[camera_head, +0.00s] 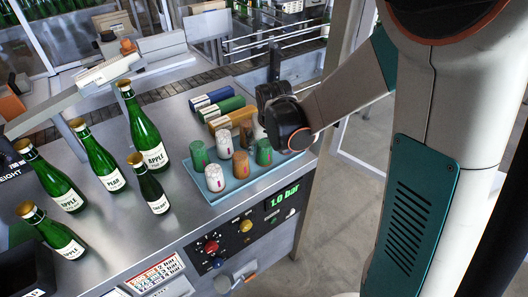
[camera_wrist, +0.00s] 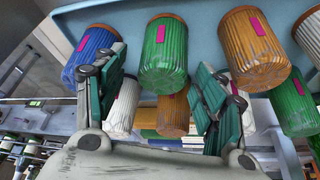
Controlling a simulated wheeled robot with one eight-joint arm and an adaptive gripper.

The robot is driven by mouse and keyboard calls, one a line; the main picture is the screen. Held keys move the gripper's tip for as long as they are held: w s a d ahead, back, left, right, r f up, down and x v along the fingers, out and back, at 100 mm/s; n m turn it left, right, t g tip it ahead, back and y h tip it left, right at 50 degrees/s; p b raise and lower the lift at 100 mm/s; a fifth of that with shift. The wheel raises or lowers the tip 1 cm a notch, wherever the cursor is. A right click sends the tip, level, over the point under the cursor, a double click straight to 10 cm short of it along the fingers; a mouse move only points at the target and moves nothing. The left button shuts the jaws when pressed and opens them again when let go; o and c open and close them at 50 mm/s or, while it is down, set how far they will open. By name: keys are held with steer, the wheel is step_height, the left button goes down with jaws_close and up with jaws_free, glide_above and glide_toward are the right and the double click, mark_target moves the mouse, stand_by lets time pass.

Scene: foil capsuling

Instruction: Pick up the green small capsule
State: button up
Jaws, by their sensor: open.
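Two short green capsules stand upright on the blue tray (camera_head: 190,176) in the head view, one at the left (camera_head: 199,155) and one at the right (camera_head: 264,152). I cannot tell from size which is the small one. My gripper (camera_head: 262,106) is over the tray's back right part, its fingertips largely hidden in this view. In the wrist view my gripper (camera_wrist: 161,62) is open, with its fingers apart. A ribbed green capsule with a pink mark (camera_wrist: 166,45) shows between and beyond the fingers; no contact is visible.
White (camera_head: 214,178) and orange (camera_head: 240,167) capsules stand close by on the tray. Longer blue (camera_head: 207,98), green (camera_head: 222,108) and orange (camera_head: 232,119) rolls lie behind. Several green bottles (camera_head: 147,140) stand left of the tray. In the wrist view, blue (camera_wrist: 92,55) and orange (camera_wrist: 252,55) capsules flank the green one.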

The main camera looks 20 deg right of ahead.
mark_target(264, 156)
steer(key=b+x, duration=0.1)
steer(key=x, duration=0.3)
steer(key=shift+s+f, duration=0.1)
steer(key=shift+f, duration=0.15)
steer(key=c, duration=0.7)
steer(key=shift+c, duration=0.2)
